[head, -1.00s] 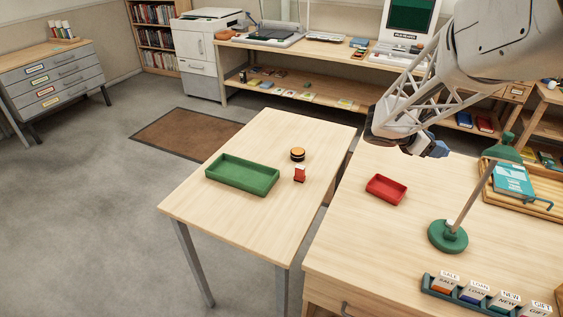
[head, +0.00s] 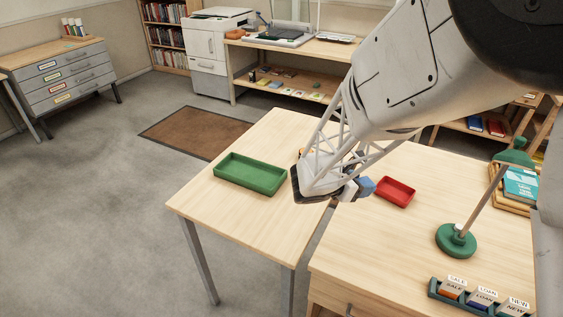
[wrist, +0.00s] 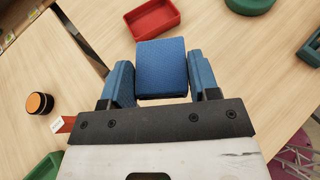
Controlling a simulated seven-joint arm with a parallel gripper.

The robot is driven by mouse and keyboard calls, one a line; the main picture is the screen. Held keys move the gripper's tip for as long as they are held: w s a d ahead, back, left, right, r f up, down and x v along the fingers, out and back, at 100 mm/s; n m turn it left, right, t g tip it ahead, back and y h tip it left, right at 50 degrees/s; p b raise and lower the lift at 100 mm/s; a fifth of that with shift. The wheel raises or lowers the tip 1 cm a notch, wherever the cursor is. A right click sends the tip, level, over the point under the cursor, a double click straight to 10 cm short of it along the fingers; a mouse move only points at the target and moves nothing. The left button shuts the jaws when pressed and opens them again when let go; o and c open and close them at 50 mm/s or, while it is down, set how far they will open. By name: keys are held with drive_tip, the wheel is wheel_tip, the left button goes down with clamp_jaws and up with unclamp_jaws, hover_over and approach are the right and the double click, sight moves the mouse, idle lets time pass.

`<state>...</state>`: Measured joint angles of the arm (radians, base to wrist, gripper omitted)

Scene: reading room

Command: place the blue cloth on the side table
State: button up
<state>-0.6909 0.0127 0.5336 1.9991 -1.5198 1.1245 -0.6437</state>
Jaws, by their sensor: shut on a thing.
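The blue cloth (wrist: 162,66) looks like a thick folded block. My gripper (wrist: 162,84) is shut on it, with one blue finger on each side. In the head view the cloth (head: 366,187) shows at the end of my gripper (head: 357,188), raised near the gap between two wooden tables. The plain left table, apparently the side table (head: 235,222), stands to the left of the cloth. My arm hides part of its right side.
A green tray (head: 250,187) is on the left table. An orange-and-black round object (wrist: 39,104) and a small red item (wrist: 64,125) are there too. The right desk (head: 385,240) holds a red tray (head: 396,204) and a green lamp (head: 456,240). The left table's front is clear.

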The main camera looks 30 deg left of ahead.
drive_tip(key=s+a+f+n+y, duration=0.1)
drive_tip(key=s+a+f, duration=0.1)
drive_tip(key=s, duration=0.3)
drive_tip(key=s+a+f+n+t+y, duration=0.1)
drive_tip(key=s+a+f, duration=0.2)
drive_tip(key=s, duration=0.3)
drive_tip(key=s+a+f+n+t+y, duration=0.1)
drive_tip(key=s+a+f+n+y, duration=0.1)
drive_tip(key=s+a+f, duration=0.1)
drive_tip(key=shift+s+a, duration=0.4)
drive_tip(key=shift+s, duration=0.3)
drive_tip(key=shift+s+a, duration=0.4)
drive_tip(key=shift+s, duration=0.3)
drive_tip(key=shift+s+a+f, duration=0.15)
drive_tip(key=shift+s+f, duration=0.1)
drive_tip(key=shift+s, duration=0.3)
drive_tip(key=shift+m, duration=0.3)
hover_over(284, 212)
drive_tip(key=shift+w+f, duration=0.1)
drive_tip(key=shift+f, duration=0.65)
drive_tip(key=shift+f, duration=1.8)
